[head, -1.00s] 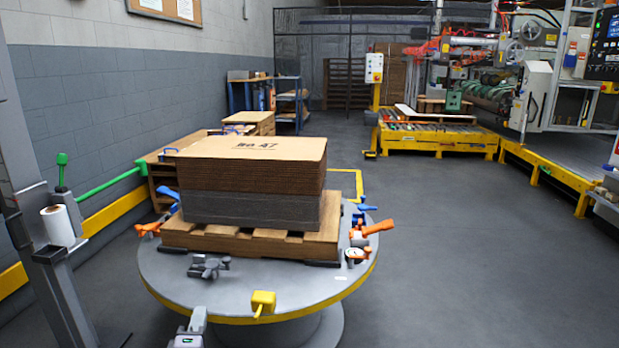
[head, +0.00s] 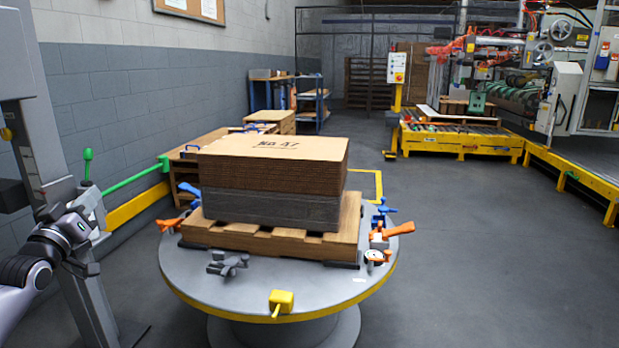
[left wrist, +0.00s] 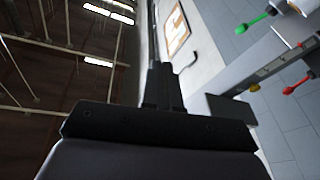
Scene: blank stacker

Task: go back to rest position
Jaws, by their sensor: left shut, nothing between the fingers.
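My left arm comes in at the left edge of the head view, and its gripper (head: 82,262) is beside the grey post, left of and apart from the round table. The fingers are small and dark there. In the left wrist view the dark fingers (left wrist: 160,85) are together with nothing between them, pointing up the picture toward the wall and ceiling. My right gripper is in neither view.
The round grey table (head: 205,285) bears a pallet (head: 270,240) with stacked cardboard sheets (head: 275,165) and several clamps. A grey post (head: 90,310) stands close by my left arm. The floor (head: 460,260) on the right is clear.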

